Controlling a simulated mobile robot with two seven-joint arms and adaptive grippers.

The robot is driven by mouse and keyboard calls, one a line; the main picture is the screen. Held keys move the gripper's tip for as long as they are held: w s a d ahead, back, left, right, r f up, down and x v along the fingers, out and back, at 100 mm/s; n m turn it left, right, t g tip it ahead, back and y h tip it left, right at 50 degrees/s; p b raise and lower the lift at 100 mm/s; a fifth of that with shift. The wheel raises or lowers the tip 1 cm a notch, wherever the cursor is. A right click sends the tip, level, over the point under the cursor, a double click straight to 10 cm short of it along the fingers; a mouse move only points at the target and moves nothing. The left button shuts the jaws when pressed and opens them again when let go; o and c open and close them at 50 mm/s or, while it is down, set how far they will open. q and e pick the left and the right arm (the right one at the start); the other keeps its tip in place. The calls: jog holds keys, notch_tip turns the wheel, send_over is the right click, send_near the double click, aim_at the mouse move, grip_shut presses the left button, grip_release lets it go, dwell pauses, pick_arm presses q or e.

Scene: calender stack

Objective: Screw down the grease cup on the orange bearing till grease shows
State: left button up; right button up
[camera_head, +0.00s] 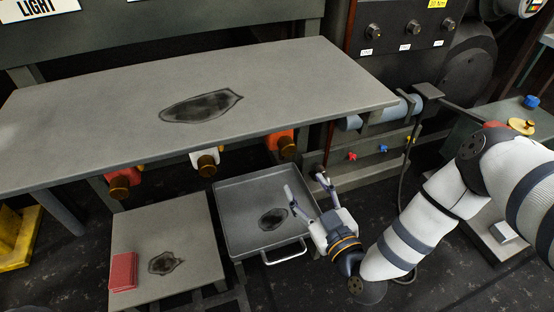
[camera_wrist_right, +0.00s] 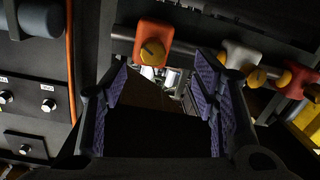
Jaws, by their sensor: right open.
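The orange bearing (camera_head: 276,141) hangs under the front edge of the grey bench, rightmost of three. Its brass grease cup (camera_head: 288,147) faces forward. In the right wrist view the orange bearing (camera_wrist_right: 154,36) and its cup (camera_wrist_right: 153,52) are at the top, beyond my fingertips and roughly centred between them. My right gripper (camera_head: 306,183) is open and empty, below and a little right of the bearing, apart from it. It also shows in the right wrist view (camera_wrist_right: 163,78) with padded fingers spread. No grease can be made out at the bearing. My left gripper is out of view.
A white bearing (camera_head: 197,160) and a red bearing (camera_head: 112,178) hang to the left. A handled metal tray (camera_head: 231,197) lies below. A red block (camera_head: 123,270) sits on a low grey stand (camera_head: 190,262). The bench slab (camera_head: 300,75) overhangs the cups.

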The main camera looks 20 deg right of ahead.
aim_at(290, 152)
jog(key=shift+t, duration=0.3)
jog(key=w+b, duration=0.1)
jog(key=w, duration=0.3)
jog(key=w+b, duration=0.2)
jog(key=w, duration=0.2)
jog(key=w+r+b, duration=0.1)
jog(key=w, duration=0.3)
jog(key=shift+w+a+r, duration=0.1)
jog(key=shift+w+r, duration=0.05)
jog(key=shift+w, duration=0.3)
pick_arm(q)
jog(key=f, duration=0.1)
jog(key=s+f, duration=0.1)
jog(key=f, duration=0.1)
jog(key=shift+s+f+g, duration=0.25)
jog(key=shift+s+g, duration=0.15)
pick_arm(e)
jog(key=c, duration=1.2)
